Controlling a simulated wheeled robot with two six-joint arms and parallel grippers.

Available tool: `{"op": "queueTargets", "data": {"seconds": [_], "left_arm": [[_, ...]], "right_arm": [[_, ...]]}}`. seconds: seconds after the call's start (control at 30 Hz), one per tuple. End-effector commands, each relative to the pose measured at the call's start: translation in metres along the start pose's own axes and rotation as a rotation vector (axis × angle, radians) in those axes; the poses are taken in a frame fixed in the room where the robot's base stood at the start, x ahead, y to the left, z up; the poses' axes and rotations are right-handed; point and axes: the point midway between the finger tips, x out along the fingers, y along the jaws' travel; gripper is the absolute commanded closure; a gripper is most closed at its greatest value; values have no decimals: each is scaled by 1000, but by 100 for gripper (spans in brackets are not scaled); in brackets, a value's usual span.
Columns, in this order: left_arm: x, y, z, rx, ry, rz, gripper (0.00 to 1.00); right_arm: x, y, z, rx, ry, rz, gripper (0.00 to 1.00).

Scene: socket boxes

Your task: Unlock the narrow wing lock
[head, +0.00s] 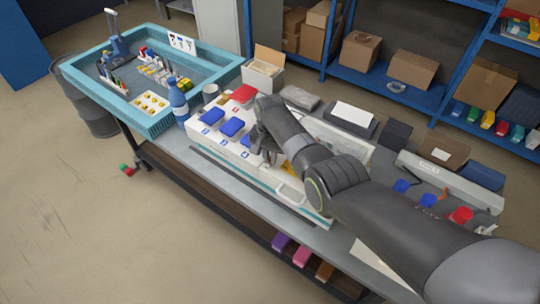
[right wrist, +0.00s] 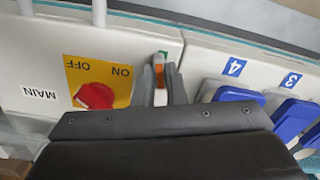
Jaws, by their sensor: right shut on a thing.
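The white socket box (head: 262,176) lies on the long table, with blue covers numbered 3 and 4 (right wrist: 236,94) in the right wrist view. My right gripper (right wrist: 160,82) is at the box's face, between the yellow ON/OFF panel (right wrist: 85,70) and the cover marked 4. Its fingers are shut on a narrow piece, apparently the narrow wing lock, mostly hidden between them; orange (right wrist: 171,76) and green (right wrist: 164,55) bits show there. A red knob (right wrist: 95,96) sits on the yellow panel. In the head view my right arm hides much of the box. My left gripper is not in view.
A blue tray (head: 150,128) with small parts stands at the table's far left, with a blue bottle (head: 178,103) beside it. Blue shelves with cartons stand behind.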

Motion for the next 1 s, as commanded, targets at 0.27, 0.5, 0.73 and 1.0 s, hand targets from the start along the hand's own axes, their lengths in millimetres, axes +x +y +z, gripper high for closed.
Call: {"op": "queueTargets", "data": {"seconds": [0.27, 0.5, 0.73, 1.0], "left_arm": [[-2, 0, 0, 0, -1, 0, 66], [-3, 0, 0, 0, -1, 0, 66], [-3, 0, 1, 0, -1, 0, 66], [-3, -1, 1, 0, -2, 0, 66]], "right_arm": [[-2, 0, -1, 186, 4, -2, 100], [-2, 0, -1, 273, 4, -2, 100], [-2, 0, -1, 302, 4, -2, 100], [-2, -1, -2, 303, 5, -3, 100]]}}
